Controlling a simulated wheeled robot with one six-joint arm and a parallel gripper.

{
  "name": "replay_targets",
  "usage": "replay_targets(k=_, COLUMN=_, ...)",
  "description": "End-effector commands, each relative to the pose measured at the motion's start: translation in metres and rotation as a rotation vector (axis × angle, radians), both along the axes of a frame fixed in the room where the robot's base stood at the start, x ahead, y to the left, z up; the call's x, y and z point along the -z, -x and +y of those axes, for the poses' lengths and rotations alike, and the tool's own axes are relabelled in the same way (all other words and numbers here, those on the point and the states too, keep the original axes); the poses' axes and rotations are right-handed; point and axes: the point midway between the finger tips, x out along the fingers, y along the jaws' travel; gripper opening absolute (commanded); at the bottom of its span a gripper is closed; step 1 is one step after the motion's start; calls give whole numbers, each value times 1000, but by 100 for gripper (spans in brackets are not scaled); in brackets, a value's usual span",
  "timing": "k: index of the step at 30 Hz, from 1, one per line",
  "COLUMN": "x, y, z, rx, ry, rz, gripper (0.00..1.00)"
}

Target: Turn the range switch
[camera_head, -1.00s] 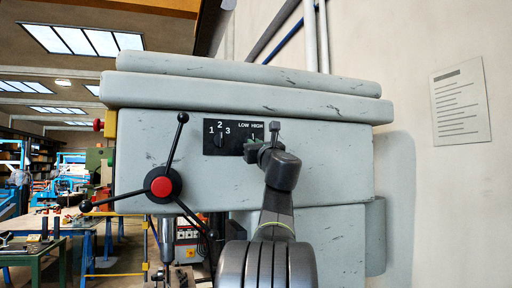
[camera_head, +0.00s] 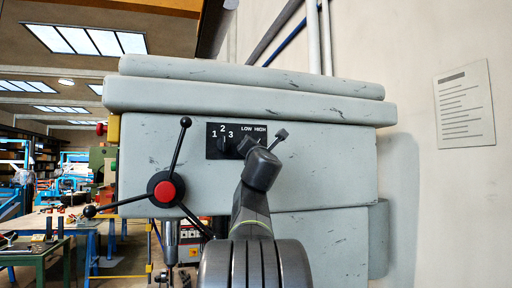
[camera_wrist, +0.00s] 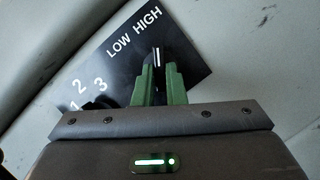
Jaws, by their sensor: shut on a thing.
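The range switch (camera_wrist: 157,55) is a small black knob with a white pointer line, on a black label plate (camera_wrist: 190,70) marked LOW and HIGH. My gripper (camera_wrist: 157,72) has its green fingers shut on the knob, one on each side. In the wrist view the pointer stands about straight up, leaning toward HIGH relative to the tilted lettering. In the head view my gripper (camera_head: 260,142) is tilted in front of the plate (camera_head: 214,152) and hides most of the switch.
A second dark knob (camera_wrist: 102,103) marked 1, 2, 3 sits close by on the same plate, partly hidden by my gripper. A three-armed feed handle with a red hub (camera_head: 165,191) stands left of my arm. The grey machine head (camera_head: 330,170) fills the middle.

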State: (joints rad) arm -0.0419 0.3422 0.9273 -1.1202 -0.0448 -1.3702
Motion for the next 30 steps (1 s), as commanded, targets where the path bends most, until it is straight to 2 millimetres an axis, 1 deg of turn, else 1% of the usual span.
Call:
replay_targets(k=16, x=-1, y=1, z=0, rx=0, ry=-26, rz=6, gripper=0)
replay_targets(k=17, x=-1, y=1, z=0, rx=0, ry=-26, rz=6, gripper=13)
replay_targets(k=18, x=-1, y=1, z=0, rx=0, ry=-26, rz=6, gripper=21)
replay_targets(k=20, x=-1, y=1, z=0, rx=0, ry=-26, rz=7, gripper=32)
replay_targets(k=30, x=0, y=3, z=0, rx=0, ry=-24, rz=7, gripper=33)
